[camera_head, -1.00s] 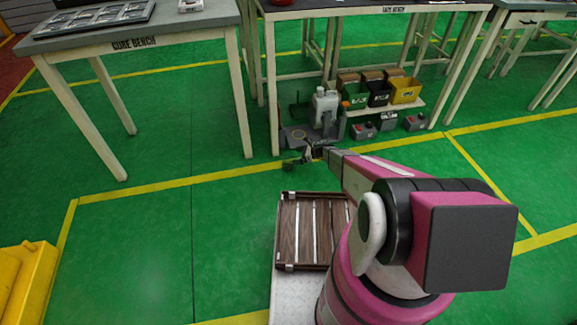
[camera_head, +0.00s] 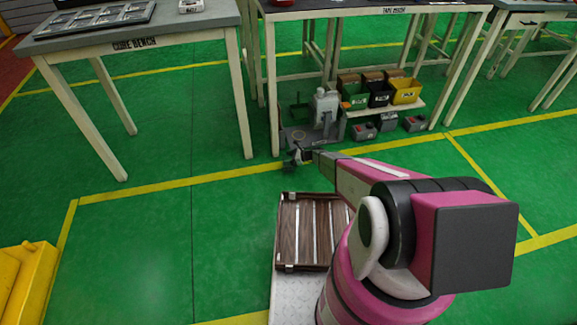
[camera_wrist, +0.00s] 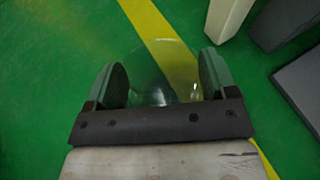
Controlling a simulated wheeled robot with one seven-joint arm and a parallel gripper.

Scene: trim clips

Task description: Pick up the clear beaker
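The clear beaker (camera_wrist: 160,75) shows in the wrist view as a see-through round shape between the two finger pads of my gripper (camera_wrist: 162,82). It fills the gap and appears to touch both pads, so my gripper looks shut on it. Green floor and a yellow line show through the glass. In the head view my gripper (camera_head: 297,158) is small, out past the wooden crate and in front of the tape bench; the beaker is too small and faint to make out clearly there.
A slatted wooden crate (camera_head: 279,232) sits close in front of my arm. The cube bench (camera_head: 175,28) stands left. Green floor between is open; a yellow object (camera_head: 25,280) lies lower left.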

